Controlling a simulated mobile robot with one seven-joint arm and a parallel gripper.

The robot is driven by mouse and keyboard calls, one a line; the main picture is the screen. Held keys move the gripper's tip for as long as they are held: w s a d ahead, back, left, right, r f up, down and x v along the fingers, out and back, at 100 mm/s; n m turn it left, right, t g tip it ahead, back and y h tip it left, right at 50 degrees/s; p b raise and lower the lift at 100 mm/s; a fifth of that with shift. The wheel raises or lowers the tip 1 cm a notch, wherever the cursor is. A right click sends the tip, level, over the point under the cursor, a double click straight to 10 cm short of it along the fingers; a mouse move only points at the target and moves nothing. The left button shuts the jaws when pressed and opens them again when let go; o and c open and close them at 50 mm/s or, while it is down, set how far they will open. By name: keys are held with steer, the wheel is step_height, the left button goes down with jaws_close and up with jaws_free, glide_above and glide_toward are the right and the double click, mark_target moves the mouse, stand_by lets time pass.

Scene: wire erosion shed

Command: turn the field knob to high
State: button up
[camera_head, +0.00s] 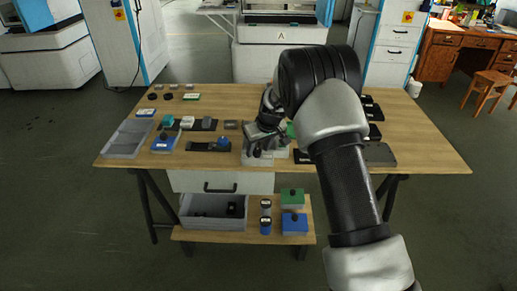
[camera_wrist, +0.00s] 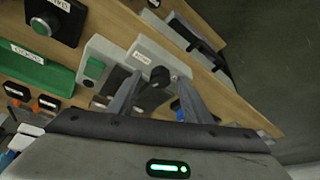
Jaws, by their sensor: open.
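A light grey box (camera_wrist: 145,52) with a small white label and a black knob (camera_wrist: 160,78) lies under my gripper in the wrist view. The label is too small to read surely, so I cannot tell whether this is the field knob or where it points. My gripper (camera_wrist: 158,84) is open, with one finger on each side of the knob. Whether the fingers touch it is unclear. In the head view my gripper (camera_head: 262,140) is low over a light grey box (camera_head: 258,160) near the table's front edge, and the arm hides part of that area.
In the wrist view a grey box with a green button (camera_wrist: 95,68), a green labelled box (camera_wrist: 36,70) and a black box with a round knob (camera_wrist: 42,26) are close by. A grey tray (camera_head: 127,145) stands at the table's left. More devices crowd the wooden table (camera_head: 430,150).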

steer(key=shift+c, duration=0.4)
steer(key=c, duration=1)
steer(key=shift+a+m, duration=0.1)
steer(key=shift+m, duration=0.3)
steer(key=m, duration=0.1)
steer(key=m+h+p, duration=0.1)
steer(key=m+h, duration=0.1)
steer(key=m, duration=0.1)
steer(key=shift+s+a+t+p, duration=0.1)
steer(key=shift+a+t+p, duration=0.2)
steer(key=shift+p, duration=0.1)
steer(key=shift+m+h, duration=0.7)
steer(key=shift+m, duration=1.3)
steer(key=shift+p, duration=0.3)
steer(key=o, duration=1.1)
